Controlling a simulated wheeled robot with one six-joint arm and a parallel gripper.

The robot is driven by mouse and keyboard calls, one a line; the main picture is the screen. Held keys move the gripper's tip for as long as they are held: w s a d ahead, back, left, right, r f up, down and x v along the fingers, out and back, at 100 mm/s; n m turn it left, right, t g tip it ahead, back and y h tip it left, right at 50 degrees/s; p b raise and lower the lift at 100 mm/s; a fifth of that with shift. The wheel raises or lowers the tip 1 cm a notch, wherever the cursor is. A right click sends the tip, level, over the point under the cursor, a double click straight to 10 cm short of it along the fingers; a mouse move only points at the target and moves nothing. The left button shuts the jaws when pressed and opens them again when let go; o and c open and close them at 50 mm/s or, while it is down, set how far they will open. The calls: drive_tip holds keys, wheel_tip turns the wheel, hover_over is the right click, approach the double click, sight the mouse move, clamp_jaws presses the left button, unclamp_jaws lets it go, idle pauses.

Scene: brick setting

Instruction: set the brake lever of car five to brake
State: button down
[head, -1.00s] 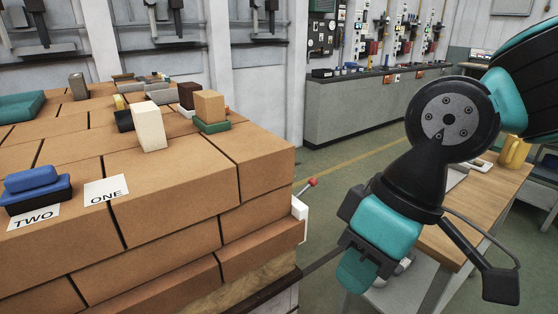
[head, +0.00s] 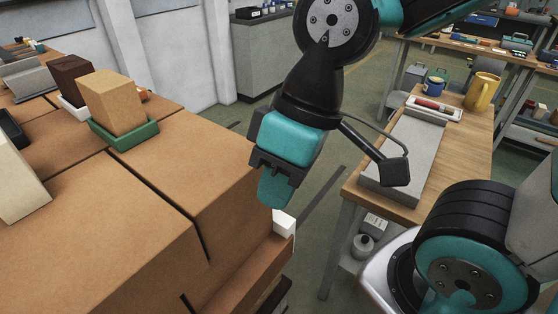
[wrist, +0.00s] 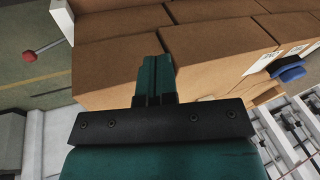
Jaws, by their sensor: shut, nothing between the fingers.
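The brake lever (wrist: 30,56) shows in the wrist view at the upper left as a rod with a red knob. It sticks out from a white housing (wrist: 61,18) beside the stack of brown bricks. In the head view the white housing (head: 284,224) shows at the stack's side, just below my gripper, but the red knob is not visible. My gripper (head: 272,192) is shut and empty, beside the stack's right edge. In the wrist view its fingers (wrist: 154,78) are together in front of the bricks, to the right of the lever and apart from it. No car number is readable by the lever.
The brick stack (head: 150,235) fills the left. A green tray (head: 125,136) with a tan block stands on top. A wooden workbench (head: 465,150) with a grey slab (head: 405,150) and yellow mug (head: 482,92) stands right. Floor shows between stack and bench.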

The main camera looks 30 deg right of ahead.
drive_tip(key=w+d+f+m+t+h+p, duration=0.25)
drive_tip(key=w+d+f+m+h, duration=0.2)
drive_tip(key=w+d, duration=0.85)
drive_tip(key=w+d+f+n+g, duration=0.1)
drive_tip(key=w+f+n, duration=0.3)
drive_tip(key=n, duration=0.6)
drive_tip(key=w+d+f+n+g, duration=0.1)
drive_tip(key=w+d+f+n, duration=0.2)
drive_tip(key=w+n, duration=0.4)
drive_tip(key=f+n+y, duration=0.1)
drive_tip(key=n, duration=0.2)
drive_tip(key=shift+w, duration=0.3)
